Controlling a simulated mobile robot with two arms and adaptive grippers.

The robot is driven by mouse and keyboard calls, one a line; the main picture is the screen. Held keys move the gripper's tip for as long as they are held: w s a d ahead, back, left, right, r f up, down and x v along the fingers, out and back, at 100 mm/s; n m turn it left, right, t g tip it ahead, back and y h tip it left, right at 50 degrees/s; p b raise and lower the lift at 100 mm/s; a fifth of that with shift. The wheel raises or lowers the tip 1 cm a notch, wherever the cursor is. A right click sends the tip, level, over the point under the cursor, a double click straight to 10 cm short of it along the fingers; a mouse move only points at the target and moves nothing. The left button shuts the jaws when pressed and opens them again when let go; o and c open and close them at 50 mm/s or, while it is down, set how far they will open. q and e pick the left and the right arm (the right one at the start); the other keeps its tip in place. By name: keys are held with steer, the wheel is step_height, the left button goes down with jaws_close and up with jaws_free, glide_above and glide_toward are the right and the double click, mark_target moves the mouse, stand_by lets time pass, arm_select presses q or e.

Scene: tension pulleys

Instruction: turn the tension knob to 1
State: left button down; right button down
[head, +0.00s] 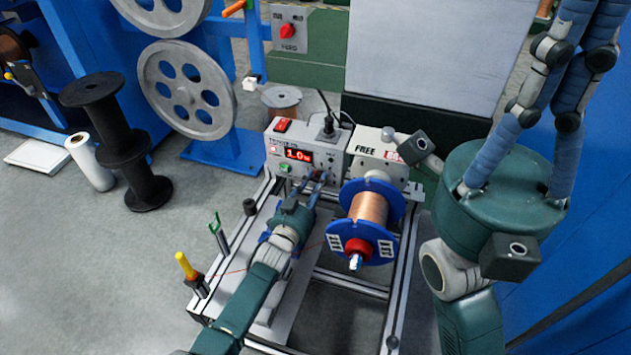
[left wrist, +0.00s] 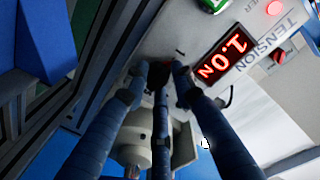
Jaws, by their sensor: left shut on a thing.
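The tension unit (head: 332,150) is a grey box on the winding frame with a red lit display (head: 298,155). The display (left wrist: 222,62) reads 1.0 N in the left wrist view. My left gripper (head: 317,181) reaches the front panel, to the lower right of the display. Its blue fingers (left wrist: 160,75) are shut around the dark tension knob (left wrist: 161,71), which is mostly hidden between the fingertips, so its pointer cannot be read. My right gripper (head: 525,110) is raised at the right, its fingers pointing up, the tips out of view and away from the unit.
A blue spool of copper wire (head: 369,209) sits just right of my left gripper. The box marked FREE (head: 365,147) stands behind it. Black spools (head: 104,110) are on the floor.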

arm_select(q)
steer(key=shift+s+d+f+n, duration=0.1)
steer(key=shift+s+f+n, duration=0.15)
steer(key=shift+f, duration=0.25)
steer(key=c, duration=1.5)
jaws_free()
steer(key=shift+c, duration=0.2)
steer(key=shift+o, duration=0.3)
steer(key=shift+w, duration=0.1)
steer(key=shift+r, duration=0.2)
steer(key=v, duration=1.2)
